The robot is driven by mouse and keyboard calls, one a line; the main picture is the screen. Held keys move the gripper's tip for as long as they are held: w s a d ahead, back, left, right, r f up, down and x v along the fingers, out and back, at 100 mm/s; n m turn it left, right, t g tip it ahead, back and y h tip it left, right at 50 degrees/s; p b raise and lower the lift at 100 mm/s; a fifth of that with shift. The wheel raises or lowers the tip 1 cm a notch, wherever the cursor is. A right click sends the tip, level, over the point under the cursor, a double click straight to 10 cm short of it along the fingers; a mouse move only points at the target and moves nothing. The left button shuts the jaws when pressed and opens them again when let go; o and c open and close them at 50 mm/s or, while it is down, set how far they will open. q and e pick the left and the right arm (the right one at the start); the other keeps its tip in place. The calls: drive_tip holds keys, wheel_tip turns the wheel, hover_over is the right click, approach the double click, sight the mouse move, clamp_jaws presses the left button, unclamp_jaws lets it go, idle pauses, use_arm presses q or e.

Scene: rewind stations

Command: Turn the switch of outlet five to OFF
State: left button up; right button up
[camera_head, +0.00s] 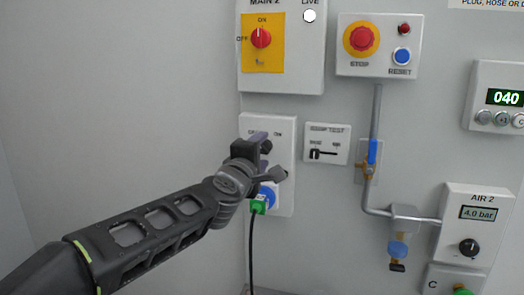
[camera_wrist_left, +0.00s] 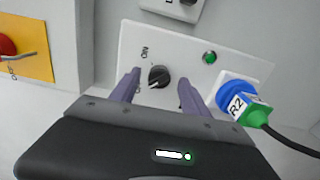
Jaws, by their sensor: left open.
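A pale outlet panel (camera_head: 287,203) is on the wall in the head view; its label is mostly hidden by my gripper, so I cannot read its number. In the left wrist view the panel (camera_wrist_left: 237,68) has a round black switch knob (camera_wrist_left: 158,76) with ON printed above it and a lit green lamp (camera_wrist_left: 209,58). The knob's exact setting is hard to read. My left gripper (camera_head: 268,156) is open in front of the panel. In the wrist view its two fingers (camera_wrist_left: 158,82) stand on either side of the knob; contact cannot be told. My right gripper is not in view.
A blue socket (camera_head: 267,192) with a green plug (camera_head: 258,206) and hanging black cable is low on the panel. MAIN 2 box (camera_head: 300,80) is above, the STOP/RESET box (camera_head: 350,60) upper right, a GSMP TEST-like slider plate (camera_head: 340,145) and pipe (camera_head: 376,110) right. The left wall is bare.

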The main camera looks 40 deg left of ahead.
use_arm(q)
drive_tip(key=v, duration=0.6)
drive_tip(key=shift+s+d+p, duration=0.2)
drive_tip(key=shift+s+p, duration=0.15)
drive_tip(key=shift+p, duration=0.05)
